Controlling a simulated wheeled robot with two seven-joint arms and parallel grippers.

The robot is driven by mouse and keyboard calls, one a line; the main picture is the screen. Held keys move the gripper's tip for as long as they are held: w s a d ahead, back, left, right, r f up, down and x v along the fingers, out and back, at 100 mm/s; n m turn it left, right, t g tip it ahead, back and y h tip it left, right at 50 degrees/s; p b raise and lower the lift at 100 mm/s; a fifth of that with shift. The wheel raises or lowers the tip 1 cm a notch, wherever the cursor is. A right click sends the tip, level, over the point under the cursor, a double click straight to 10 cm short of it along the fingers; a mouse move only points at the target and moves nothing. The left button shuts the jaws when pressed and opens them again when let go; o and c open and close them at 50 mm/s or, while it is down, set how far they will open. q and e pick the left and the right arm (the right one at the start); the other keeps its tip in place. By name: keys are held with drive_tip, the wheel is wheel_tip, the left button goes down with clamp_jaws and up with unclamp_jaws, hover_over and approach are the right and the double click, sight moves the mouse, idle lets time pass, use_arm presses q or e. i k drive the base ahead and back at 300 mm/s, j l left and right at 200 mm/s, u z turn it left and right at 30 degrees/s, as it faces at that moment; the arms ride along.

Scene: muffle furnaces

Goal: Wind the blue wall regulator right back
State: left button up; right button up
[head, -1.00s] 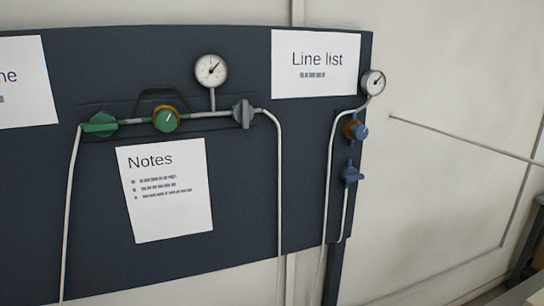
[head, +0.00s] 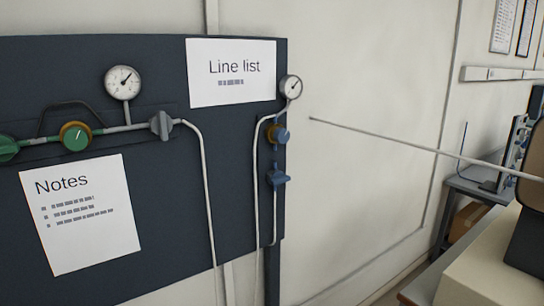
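The blue wall regulator (head: 281,134) is a blue knob on a brass body, on a vertical pipe at the right edge of the dark wall panel (head: 170,210). A round gauge (head: 291,87) sits above it and a blue valve handle (head: 278,178) below it. The knob is seen from the side, so its setting cannot be read. Neither of my grippers shows in the head view.
A green regulator (head: 75,136) with its own gauge (head: 123,82) and a grey valve handle (head: 161,125) are at the left. A thin rod (head: 400,146) crosses the view right of the panel. A bench (head: 475,187) stands at the far right.

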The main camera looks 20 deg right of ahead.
sight(281, 135)
drive_tip(key=k+l, duration=0.6)
drive_tip(key=z, duration=1.6)
